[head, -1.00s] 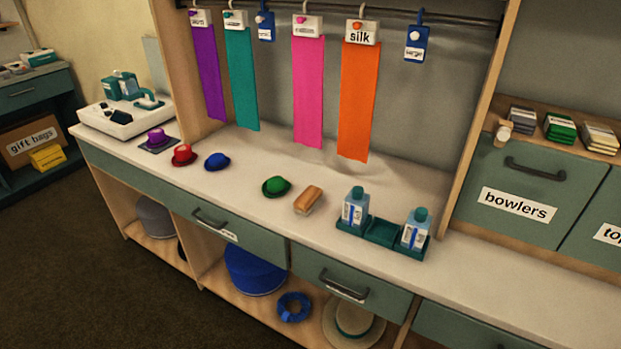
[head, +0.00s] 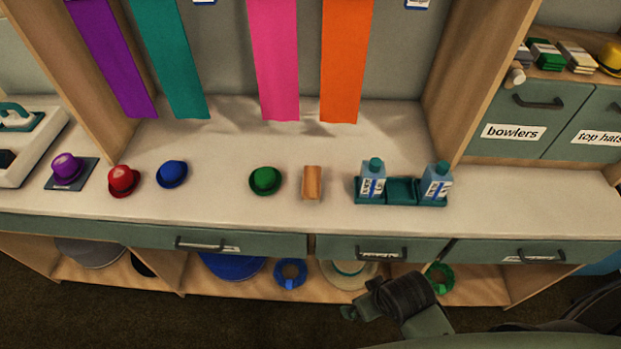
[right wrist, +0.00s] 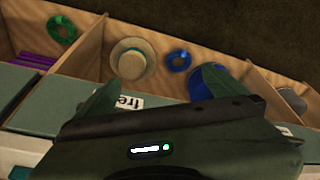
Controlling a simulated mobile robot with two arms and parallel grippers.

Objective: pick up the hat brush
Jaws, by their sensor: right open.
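The hat brush (head: 312,183) is a small tan wooden block lying on the pale counter (head: 225,205). It sits between a green hat (head: 265,180) on its left and a teal bottle tray (head: 402,191) on its right. My right arm shows at the bottom of the head view, below and in front of the counter, well apart from the brush. In the right wrist view my right gripper (right wrist: 157,80) is open, with its two fingers spread and nothing seen between them. The brush is not visible in that view. My left gripper is not in view.
Two bottles stand in the tray. Blue (head: 172,174), red (head: 123,180) and purple (head: 67,168) hats sit farther left. Silk strips, including an orange one (head: 345,60), hang behind. Drawers (head: 381,249) and open shelves lie below the counter. The counter in front of the brush is clear.

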